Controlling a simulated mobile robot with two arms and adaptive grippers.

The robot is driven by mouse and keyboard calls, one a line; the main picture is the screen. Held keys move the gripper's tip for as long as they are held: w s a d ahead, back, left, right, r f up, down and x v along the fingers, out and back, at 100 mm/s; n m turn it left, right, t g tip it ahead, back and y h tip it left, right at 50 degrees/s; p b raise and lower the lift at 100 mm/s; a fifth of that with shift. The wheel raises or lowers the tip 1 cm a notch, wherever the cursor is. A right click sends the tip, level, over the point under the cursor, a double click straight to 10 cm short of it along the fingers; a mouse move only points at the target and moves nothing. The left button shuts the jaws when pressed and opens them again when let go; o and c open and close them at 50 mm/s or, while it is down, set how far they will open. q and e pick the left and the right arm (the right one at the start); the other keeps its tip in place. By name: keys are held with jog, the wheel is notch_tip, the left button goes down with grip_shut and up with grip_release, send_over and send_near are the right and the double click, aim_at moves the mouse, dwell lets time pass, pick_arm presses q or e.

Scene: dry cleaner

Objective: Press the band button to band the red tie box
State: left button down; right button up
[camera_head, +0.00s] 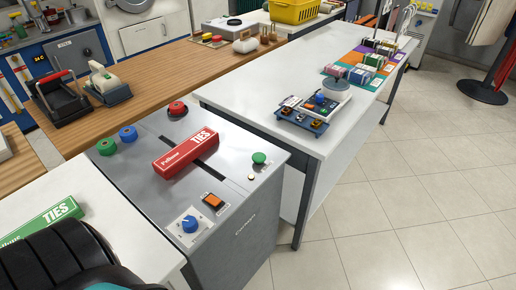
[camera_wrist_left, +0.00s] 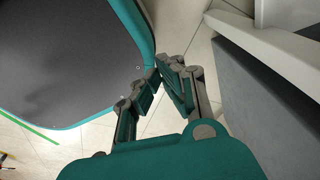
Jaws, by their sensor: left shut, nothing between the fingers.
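The red tie box (camera_head: 185,154) lies on the grey steel top of the banding machine (camera_head: 238,190), across a dark slot. Its label reads TIES. A green button (camera_head: 259,158) is right of the box. Another green button (camera_head: 106,147), a blue button (camera_head: 127,133) and a red button (camera_head: 177,109) are at the left and back. An orange rocker switch (camera_head: 213,201) and a blue knob (camera_head: 189,224) are at the front. I cannot read which one is the band button. My left gripper (camera_wrist_left: 158,79) is shut and empty, away from the machine top. My right gripper is out of view.
A green tie box (camera_head: 45,218) lies on the white table at left. A white table (camera_head: 250,98) at right carries a tray of small items (camera_head: 303,118) and colourful stacks (camera_head: 365,65). A wooden counter (camera_head: 150,75) runs behind. Tiled floor (camera_head: 400,190) is free at right.

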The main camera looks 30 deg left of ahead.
pick_arm(q)
jog(key=w+d+r+t+p, duration=0.1)
jog(key=w+r+p, duration=0.1)
jog(key=w+r, duration=0.65)
jog(key=w+d+r+p, duration=0.1)
jog(key=w+r+p, duration=0.35)
jog(key=r, duration=0.75)
jog(key=w+a+r+t+p, duration=0.1)
jog(key=w+r, duration=0.2)
jog(key=r, duration=0.8)
jog(key=w+r+t+p, duration=0.1)
jog(key=w+r, duration=0.2)
jog(key=r, duration=0.8)
jog(key=w+a+r+t, duration=0.2)
jog(key=w+a+r, duration=0.6)
jog(key=w, duration=0.2)
jog(key=w+a+r+n+t+p, duration=0.1)
jog(key=w+a+r+t, duration=0.2)
jog(key=w+a+r, duration=0.5)
jog(key=w, duration=0.3)
jog(key=shift+w+a+r+n+t+h, duration=0.15)
jog(key=shift+a+r+n+t+h, duration=0.15)
jog(key=shift+r+h, duration=0.1)
jog(key=shift+d, duration=0.1)
